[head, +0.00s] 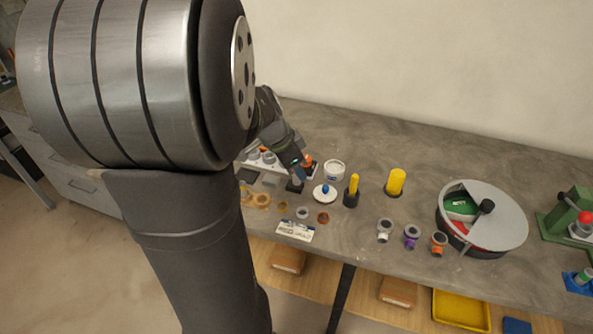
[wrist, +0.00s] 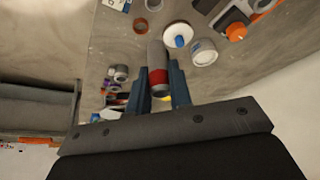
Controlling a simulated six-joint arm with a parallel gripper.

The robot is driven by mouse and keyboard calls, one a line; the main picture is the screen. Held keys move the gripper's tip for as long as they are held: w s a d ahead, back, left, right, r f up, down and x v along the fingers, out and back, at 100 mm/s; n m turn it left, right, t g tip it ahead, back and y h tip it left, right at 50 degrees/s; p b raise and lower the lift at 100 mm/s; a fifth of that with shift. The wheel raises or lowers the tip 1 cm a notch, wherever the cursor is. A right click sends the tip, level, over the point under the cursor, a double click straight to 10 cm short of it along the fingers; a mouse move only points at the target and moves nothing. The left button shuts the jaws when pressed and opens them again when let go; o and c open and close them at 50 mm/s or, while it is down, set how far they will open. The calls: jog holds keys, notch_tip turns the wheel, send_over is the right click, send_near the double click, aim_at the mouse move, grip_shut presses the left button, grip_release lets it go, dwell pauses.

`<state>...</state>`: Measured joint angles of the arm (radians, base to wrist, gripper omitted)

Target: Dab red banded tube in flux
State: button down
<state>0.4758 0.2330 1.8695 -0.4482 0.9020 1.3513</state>
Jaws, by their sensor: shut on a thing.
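My gripper (wrist: 158,90) is shut on a grey tube with a red band (wrist: 157,57), which sits between the two fingers in the wrist view. In the head view my gripper (head: 298,174) is above the back left of the bench, and the tube is hard to make out there. A white round tub (head: 334,170) stands to its right; it also shows in the wrist view (wrist: 204,52). A white dish with a blue knob (head: 324,194) lies in front of the tub, and in the wrist view (wrist: 178,35) beside the tube. I cannot tell which holds flux.
A yellow-topped black holder (head: 352,190) and a yellow cylinder (head: 396,182) stand to the right. White, purple (head: 412,236) and orange-ringed fittings stand near the front edge. A label card (head: 295,230) lies at the front. A round lidded drum (head: 483,218) is further right.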

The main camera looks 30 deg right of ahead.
jog(key=w+d+f+n+t, duration=0.1)
jog(key=w+d+f+n, duration=0.15)
jog(key=w+d, duration=0.5)
jog(key=n+t, duration=0.1)
jog(key=n, duration=0.3)
send_near(335, 161)
jog(key=shift+s+d+f+m+y, duration=0.15)
jog(key=shift+s+d+f, duration=0.05)
jog(key=shift+d+f, duration=0.4)
jog(key=shift+s+d+f+m+y, duration=0.15)
jog(key=shift+d+f, duration=0.25)
jog(key=shift+f, duration=0.25)
jog(key=shift+f, duration=0.2)
jog(key=shift+f, duration=1.7)
dwell(2.1)
dwell(0.8)
